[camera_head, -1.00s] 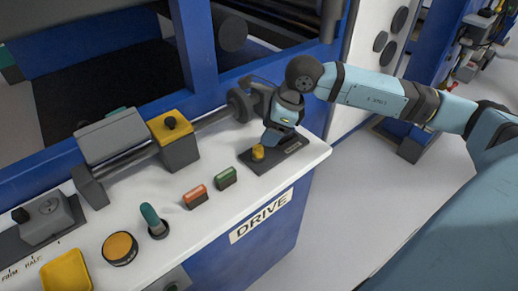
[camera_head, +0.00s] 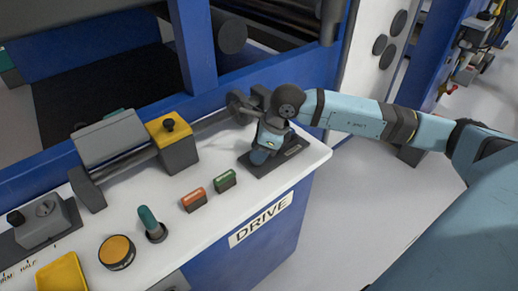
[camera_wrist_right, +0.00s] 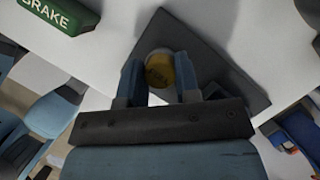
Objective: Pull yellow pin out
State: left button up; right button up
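The yellow pin (camera_wrist_right: 160,68) stands on a dark plate (camera_wrist_right: 238,92) and shows between the two blue fingers of my right gripper (camera_wrist_right: 160,80) in the right wrist view. The fingers are on either side of it, with a narrow gap visible at its left. Contact on the right side is hard to tell. In the head view my right gripper (camera_head: 261,155) points down over the dark plate (camera_head: 285,160) at the right end of the white panel and hides the pin. My left gripper is not in view.
A green button block (camera_head: 225,180) and an orange one (camera_head: 194,199) sit left of the plate. A teal-handled lever (camera_head: 151,221), an amber knob (camera_head: 117,251) and a yellow tray (camera_head: 62,275) are further left. Rollers and a blue frame (camera_head: 262,72) stand behind.

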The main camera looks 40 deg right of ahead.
jog(key=shift+r, duration=0.95)
grip_shut()
jog(key=o, duration=1)
grip_release()
jog(key=shift+f, duration=0.1)
jog(key=shift+r, duration=0.25)
pick_arm(q)
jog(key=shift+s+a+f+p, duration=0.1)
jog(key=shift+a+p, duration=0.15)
jog(key=shift+p, duration=0.85)
pick_arm(e)
jog(key=v, duration=1.3)
jog(key=shift+s, duration=0.15)
